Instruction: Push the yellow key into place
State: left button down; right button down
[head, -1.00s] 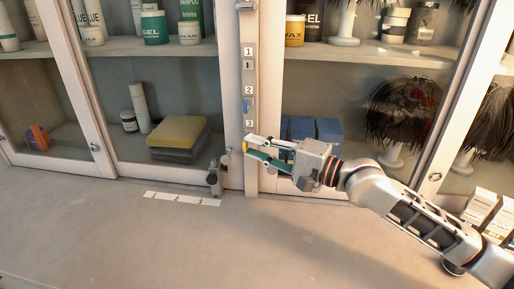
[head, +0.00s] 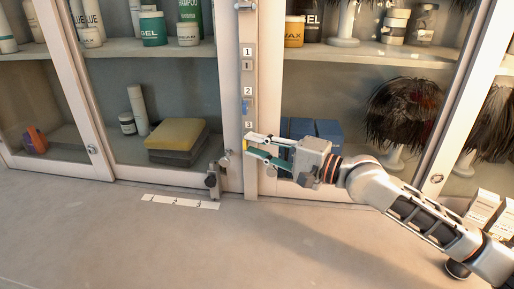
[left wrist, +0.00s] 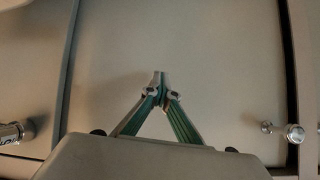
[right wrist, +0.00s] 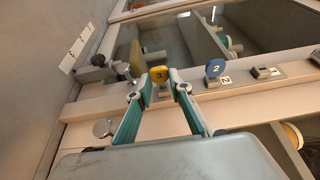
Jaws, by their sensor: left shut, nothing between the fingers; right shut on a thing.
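The yellow key (right wrist: 158,75), marked 3, stands between the fingertips of my right gripper (right wrist: 158,82), which is shut on its head. In the head view the right gripper (head: 247,143) holds the yellow key (head: 246,147) against the cabinet's middle post, just below the label 3. How deep the key sits in its slot is hidden. The blue key (right wrist: 215,68), marked 2, stands in the post by label 2; it also shows in the head view (head: 247,107). My left gripper (left wrist: 159,82) is shut and empty over a plain surface; it is outside the head view.
The upright post (head: 250,75) runs between glass doors with knobs and latches. White labels (head: 180,201) lie on the counter (head: 130,245), whose front is clear. Shelves behind hold jars, wigs and a yellow sponge (head: 176,132).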

jog(key=shift+w+d, duration=0.1)
jog(key=shift+w, duration=0.25)
jog(key=c, duration=1.8)
grip_release()
jog(key=shift+o, duration=0.2)
jog(key=o, duration=0.5)
jog(key=shift+d, duration=0.1)
jog(key=shift+b+v, duration=0.35)
jog(key=shift+v, duration=2.55)
jog(key=shift+s+d, duration=0.1)
jog(key=v, duration=0.7)
